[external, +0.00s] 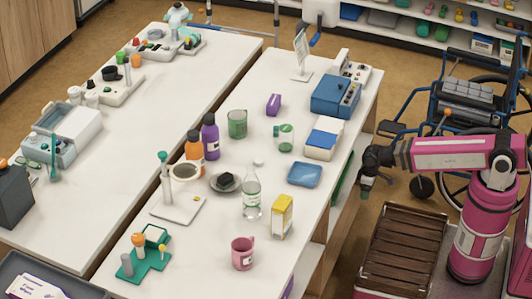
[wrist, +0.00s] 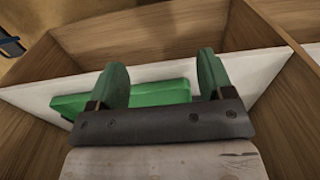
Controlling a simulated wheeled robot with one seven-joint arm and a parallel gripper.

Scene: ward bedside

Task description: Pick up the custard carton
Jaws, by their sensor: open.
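A yellow and white carton (external: 282,216), which looks like the custard carton, stands upright on the white table (external: 325,215) near its right edge. A clear bottle stands to its left and a pink mug in front of it. My gripper (external: 365,190) hangs off the table's right side, apart from the carton. In the wrist view my gripper (wrist: 164,72) has its two green fingers spread, with nothing held between them. The carton does not show in the wrist view.
A green flat object (wrist: 150,92) lies on a white shelf inside a wooden compartment under the table. A blue tray (external: 304,174), the bottle (external: 252,195) and the pink mug (external: 242,253) are near the carton. A wheelchair (external: 470,105) stands behind my arm.

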